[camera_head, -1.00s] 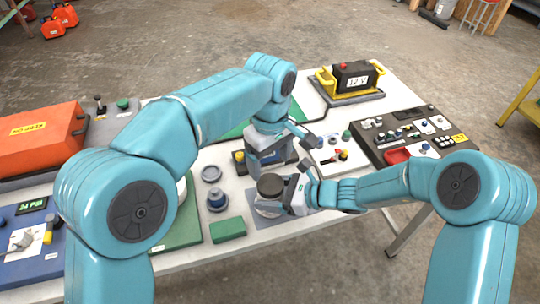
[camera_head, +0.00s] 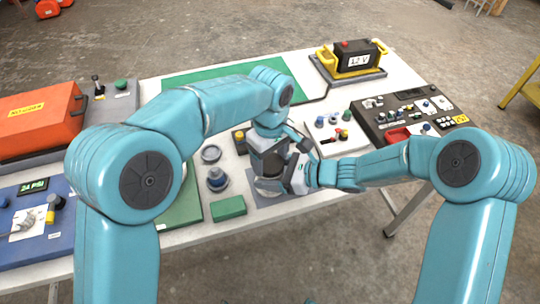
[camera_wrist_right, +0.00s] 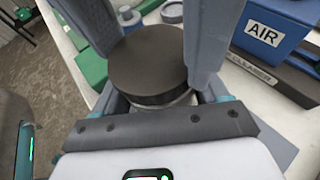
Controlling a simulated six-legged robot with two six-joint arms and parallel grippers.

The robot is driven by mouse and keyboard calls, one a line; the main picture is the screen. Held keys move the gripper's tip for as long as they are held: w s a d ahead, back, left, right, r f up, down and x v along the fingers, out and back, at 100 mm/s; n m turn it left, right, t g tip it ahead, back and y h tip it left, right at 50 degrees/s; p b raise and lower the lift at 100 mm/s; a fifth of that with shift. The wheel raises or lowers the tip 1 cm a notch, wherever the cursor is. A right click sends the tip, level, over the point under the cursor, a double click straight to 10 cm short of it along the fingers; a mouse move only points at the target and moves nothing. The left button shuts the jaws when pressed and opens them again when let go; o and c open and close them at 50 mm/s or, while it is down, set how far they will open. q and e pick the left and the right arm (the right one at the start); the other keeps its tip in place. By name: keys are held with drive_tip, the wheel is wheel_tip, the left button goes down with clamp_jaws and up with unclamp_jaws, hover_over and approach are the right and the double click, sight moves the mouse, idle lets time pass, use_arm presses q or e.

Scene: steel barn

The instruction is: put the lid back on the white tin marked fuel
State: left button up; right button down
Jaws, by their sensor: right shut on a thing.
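The white tin (camera_head: 268,187) stands on a grey mat on the table, mostly hidden by my grippers; its marking does not show. A dark round lid (camera_wrist_right: 147,62) is on top of the tin or just over it; I cannot tell if it is seated. My right gripper (camera_head: 290,180) comes in from the right and is shut on the tin's body, below the lid. My left gripper (camera_head: 268,160) points down over the tin and hides the lid in the head view. In the right wrist view, grey-blue fingers stand on both sides of the lid; their grip is unclear.
In the right wrist view, a blue box marked AIR (camera_wrist_right: 265,32) is close by. A black control panel (camera_head: 400,118) and a battery (camera_head: 352,58) stand at the back right.

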use_arm(q)
drive_tip(key=m, duration=0.3)
use_arm(e)
drive_tip(key=shift+w, duration=0.1)
use_arm(q)
drive_tip(key=o, duration=1.1)
drive_tip(key=shift+c, duration=0.2)
drive_tip(key=shift+o, duration=0.5)
use_arm(e)
drive_tip(key=shift+a, duration=0.1)
use_arm(q)
drive_tip(key=shift+d+r, duration=0.1)
